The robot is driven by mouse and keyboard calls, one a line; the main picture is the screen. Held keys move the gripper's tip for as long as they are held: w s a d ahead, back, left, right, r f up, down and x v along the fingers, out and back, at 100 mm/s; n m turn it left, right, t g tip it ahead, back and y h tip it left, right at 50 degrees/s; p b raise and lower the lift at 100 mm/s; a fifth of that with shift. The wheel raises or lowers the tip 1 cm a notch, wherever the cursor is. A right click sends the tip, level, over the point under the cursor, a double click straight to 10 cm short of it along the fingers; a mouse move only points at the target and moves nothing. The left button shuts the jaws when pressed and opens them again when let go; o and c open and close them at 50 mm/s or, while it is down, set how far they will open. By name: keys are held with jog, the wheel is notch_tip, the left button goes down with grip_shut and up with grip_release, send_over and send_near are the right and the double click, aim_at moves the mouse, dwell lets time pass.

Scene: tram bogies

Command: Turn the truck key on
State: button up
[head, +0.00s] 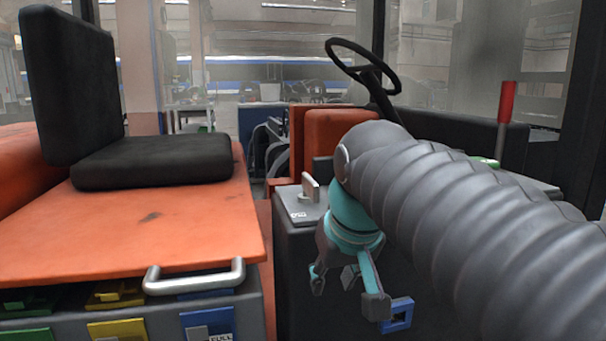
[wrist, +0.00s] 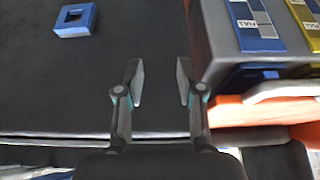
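A pale, flat, upright tab that looks like the truck key (head: 310,188) stands on a grey plate (head: 299,210) on top of the dark console (head: 300,265), in the middle of the head view. My gripper (head: 345,285) hangs pointing down, to the right of the key and lower in the picture. It is open and empty. In the wrist view its two fingers (wrist: 160,80) are spread with only dark surface behind them. The key is not visible in the wrist view.
A blue square piece with a hole (head: 397,315) lies near my gripper. A black seat (head: 155,160) sits on an orange cover (head: 160,215) at left, with a metal handle (head: 195,277). A steering wheel (head: 362,68) and a red-handled lever (head: 505,105) stand behind my arm.

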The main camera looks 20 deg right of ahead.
send_near(307, 174)
jog(key=shift+g, duration=0.3)
jog(key=x, duration=1)
jog(key=shift+w+b, duration=0.35)
jog(key=shift+w, duration=0.05)
grip_shut()
